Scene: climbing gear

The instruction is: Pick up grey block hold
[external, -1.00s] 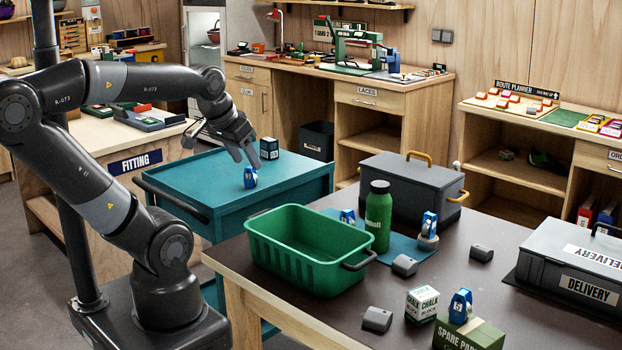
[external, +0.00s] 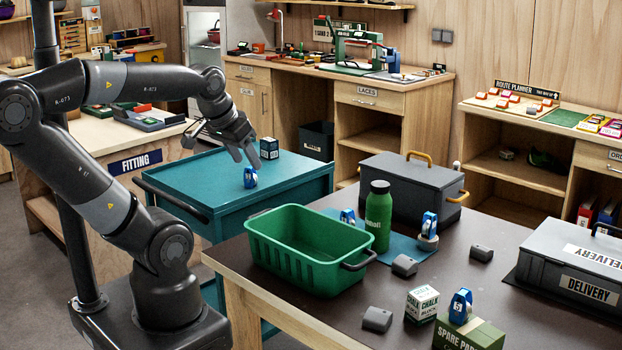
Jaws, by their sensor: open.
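Three grey block holds lie on the dark table: one (external: 376,319) near the front edge, one (external: 404,265) right of the green crate, and one (external: 481,253) farther right near the grey delivery case. All three stand free of my gripper. My gripper (external: 245,156) is open and empty over the teal cart (external: 200,175), left of and beyond the table. Just below its fingers a blue device (external: 250,178) stands on the cart top; the fingers appear apart from it.
The green crate (external: 300,279) and green bottle (external: 379,215) stand on the table. A chalk box (external: 421,303), a spare parts box (external: 468,334) with a blue device on top, a grey toolbox (external: 405,190) and the delivery case (external: 575,265) surround the holds.

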